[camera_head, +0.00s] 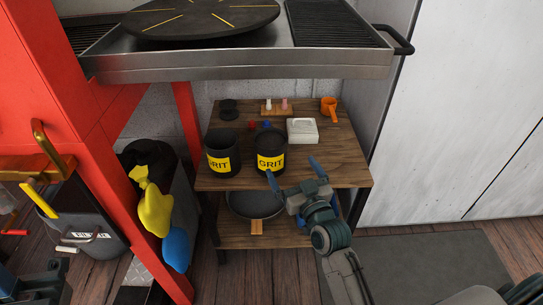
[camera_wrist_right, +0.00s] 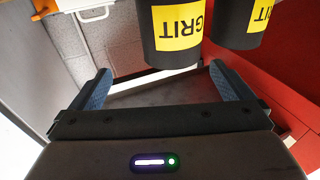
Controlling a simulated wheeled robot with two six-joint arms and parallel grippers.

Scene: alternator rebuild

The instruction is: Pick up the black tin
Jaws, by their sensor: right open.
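Two black tins with yellow GRIT labels stand upright on the wooden upper shelf, a left one (camera_head: 222,167) and a right one (camera_head: 271,139). A smaller plain black round container (camera_head: 228,110) stands behind them at the back left. I cannot tell which one the task means. My right gripper (camera_head: 294,174) is open and empty at the shelf's front edge, in front of and slightly right of the right GRIT tin. In the right wrist view, both GRIT tins show upside down beyond the open fingers (camera_wrist_right: 160,88). A dark shape at the lower left (camera_head: 42,286) seems to be my left gripper; its jaws are unclear.
A white box (camera_head: 302,130), an orange cup (camera_head: 329,107) and a small wooden rack (camera_head: 276,108) share the upper shelf (camera_head: 335,173). A pan (camera_head: 254,205) lies on the lower shelf. A steel counter (camera_head: 240,72) overhangs behind; a red post (camera_head: 188,124) stands left.

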